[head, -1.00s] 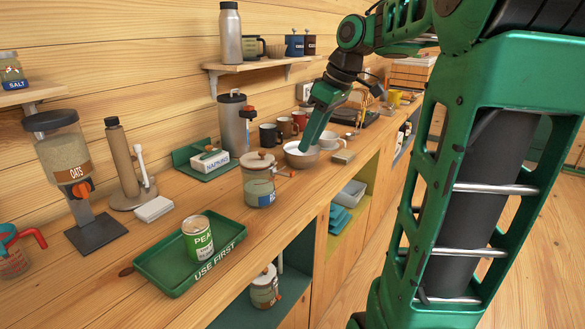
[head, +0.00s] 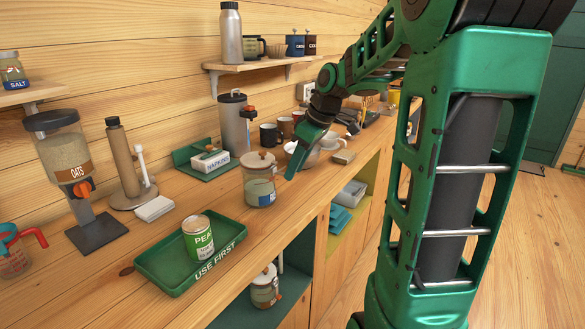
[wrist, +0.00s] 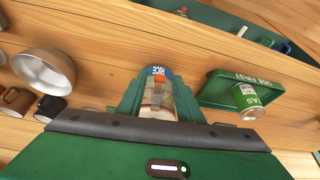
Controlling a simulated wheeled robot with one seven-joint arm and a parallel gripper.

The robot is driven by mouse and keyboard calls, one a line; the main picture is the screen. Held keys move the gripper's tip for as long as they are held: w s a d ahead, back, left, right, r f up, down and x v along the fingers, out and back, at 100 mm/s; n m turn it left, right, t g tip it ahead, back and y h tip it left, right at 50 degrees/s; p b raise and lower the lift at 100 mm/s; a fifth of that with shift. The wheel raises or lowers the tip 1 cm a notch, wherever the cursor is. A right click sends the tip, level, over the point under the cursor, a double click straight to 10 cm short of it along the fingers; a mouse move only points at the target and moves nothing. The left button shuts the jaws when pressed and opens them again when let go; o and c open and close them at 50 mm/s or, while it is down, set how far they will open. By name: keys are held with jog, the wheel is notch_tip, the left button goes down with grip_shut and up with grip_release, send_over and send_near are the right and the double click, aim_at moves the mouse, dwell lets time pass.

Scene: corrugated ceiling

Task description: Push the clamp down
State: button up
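A glass jar (head: 259,188) with a wooden lid stands upright on the wooden counter. In the wrist view the jar (wrist: 160,74), labelled RICE, shows between and beyond my gripper's two green fingers (wrist: 158,92). The fingers are apart and hold nothing that I can see. I cannot tell whether they touch the lever.
A green tray (head: 150,268) with a pea can (head: 198,238) is left of the jar. A metal bowl (wrist: 44,72) and mugs (head: 268,136) stand beyond it. A napkin holder (head: 190,153) is behind. A similar jar (head: 265,289) sits on the shelf below.

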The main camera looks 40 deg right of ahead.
grip_shut()
jog(key=shift+f, duration=0.1)
